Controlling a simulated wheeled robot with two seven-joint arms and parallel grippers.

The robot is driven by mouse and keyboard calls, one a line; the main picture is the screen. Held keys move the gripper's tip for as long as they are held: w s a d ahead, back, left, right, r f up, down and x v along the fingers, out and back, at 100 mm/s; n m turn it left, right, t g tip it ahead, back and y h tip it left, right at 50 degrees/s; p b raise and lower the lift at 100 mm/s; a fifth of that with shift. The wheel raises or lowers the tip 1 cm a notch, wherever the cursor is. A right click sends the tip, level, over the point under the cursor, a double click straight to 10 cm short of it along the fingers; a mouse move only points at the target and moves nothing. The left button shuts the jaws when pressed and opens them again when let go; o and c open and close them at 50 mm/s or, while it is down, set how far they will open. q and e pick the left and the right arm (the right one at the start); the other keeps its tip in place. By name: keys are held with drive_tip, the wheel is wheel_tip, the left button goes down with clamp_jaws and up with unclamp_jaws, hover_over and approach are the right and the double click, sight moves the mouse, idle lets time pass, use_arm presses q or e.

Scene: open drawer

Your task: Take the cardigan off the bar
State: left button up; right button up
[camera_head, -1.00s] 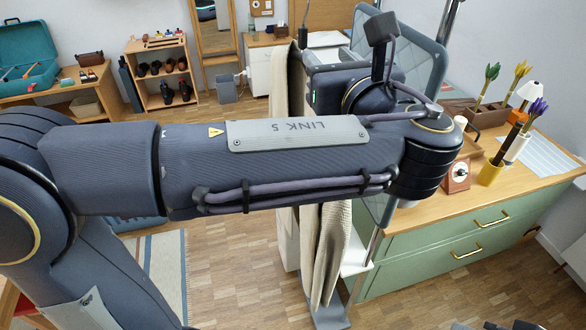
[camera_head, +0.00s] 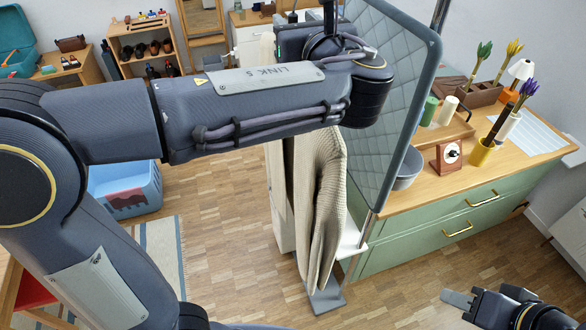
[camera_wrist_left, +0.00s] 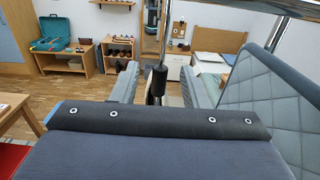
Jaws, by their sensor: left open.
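A beige ribbed knit garment, seemingly the cardigan (camera_head: 322,215), hangs beside the quilted grey panel in the head view. Its top is hidden behind my left arm. A smoother cream garment (camera_head: 279,190) hangs just left of it. A chrome bar (camera_wrist_left: 225,5) crosses the top of the left wrist view. My left gripper (camera_wrist_left: 160,84) shows there with its two grey fingers apart, a dark upright cylinder on a thin rod between or behind them. I see no cloth between the fingers. My right gripper (camera_head: 462,300) is low at the right in the head view, away from the garments; its opening is unclear.
A quilted grey panel (camera_head: 392,100) stands close to the right of the garments. Behind it is a green drawer cabinet (camera_head: 440,232) with pots and a small clock on top. A blue bin (camera_head: 125,190) sits on the floor at left. Open floor lies in front.

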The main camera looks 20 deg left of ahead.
use_arm(q)
clamp_jaws()
idle(1.4)
